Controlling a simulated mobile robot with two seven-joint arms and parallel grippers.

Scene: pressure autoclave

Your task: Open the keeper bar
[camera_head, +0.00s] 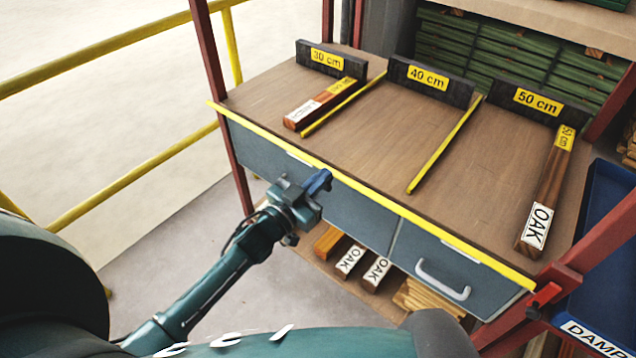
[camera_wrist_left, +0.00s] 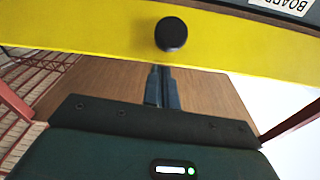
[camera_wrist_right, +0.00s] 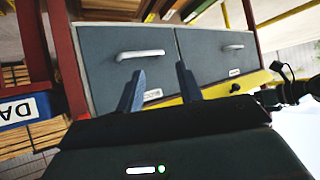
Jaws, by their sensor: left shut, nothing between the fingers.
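No part is labelled as the keeper bar. A yellow bar (camera_head: 370,186) runs along the front edge of the wooden bench. The left wrist view shows a yellow bar (camera_wrist_left: 85,28) with a round black knob (camera_wrist_left: 171,33) close to my left fingertips; I cannot tell whether they touch. The right wrist view shows the yellow bar (camera_wrist_right: 262,76) and a black knob (camera_wrist_right: 235,88) near my left arm. My left gripper (camera_head: 324,178) is shut and empty in front of the left drawer (camera_head: 265,165). My right gripper (camera_wrist_right: 158,68) is open and empty, facing the drawers, outside the head view.
The right drawer (camera_head: 450,270) has a grey handle (camera_head: 443,281). Red posts (camera_head: 214,80) frame the bench. Timber pieces and gauge blocks (camera_head: 430,80) lie on top. Oak boards (camera_head: 350,260) lie below. A blue tray (camera_head: 610,210) stands right; a yellow railing (camera_head: 120,185) stands left.

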